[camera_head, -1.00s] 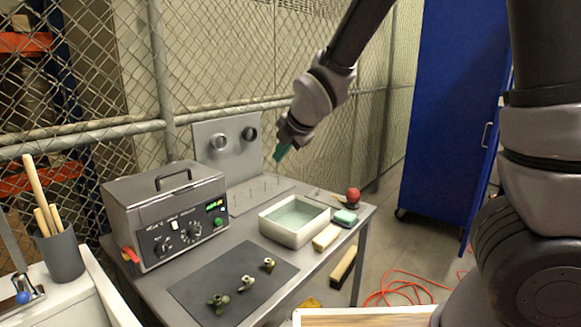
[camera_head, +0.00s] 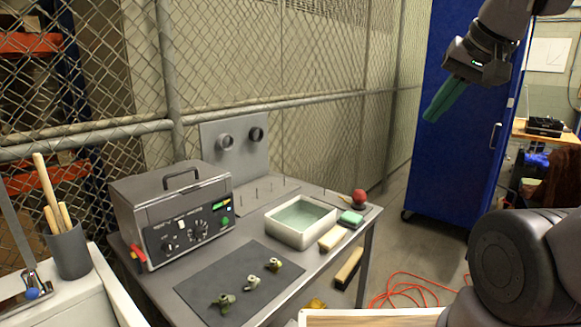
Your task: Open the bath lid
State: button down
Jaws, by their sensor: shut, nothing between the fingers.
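The bath (camera_head: 188,236) is a grey metal box with dials, a small lit green display and a green button on its front. It stands at the left of the grey table. Its lid (camera_head: 150,188) is down on top and has a dark arched handle (camera_head: 182,177). My gripper (camera_head: 436,107) has green fingers and is at the upper right, in front of the blue cabinet. It is shut and empty, high up and far to the right of the bath.
A white tray of pale green liquid (camera_head: 271,230), brushes, a sponge (camera_head: 351,217) and a red ball (camera_head: 359,196) are on the table's right. Several small metal parts lie on a dark mat (camera_head: 205,283). Thin pegs (camera_head: 257,194) stand behind. A chain-link fence (camera_head: 290,60) runs behind the table.

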aim_at(183, 177)
jog(key=k+u, duration=0.1)
jog(key=u, duration=0.3)
jog(key=k+u, duration=0.1)
jog(key=u, duration=0.3)
jog(key=j+u, duration=0.1)
jog(key=u, duration=0.3)
jog(key=i+l+u, duration=0.35)
jog(key=u, duration=0.15)
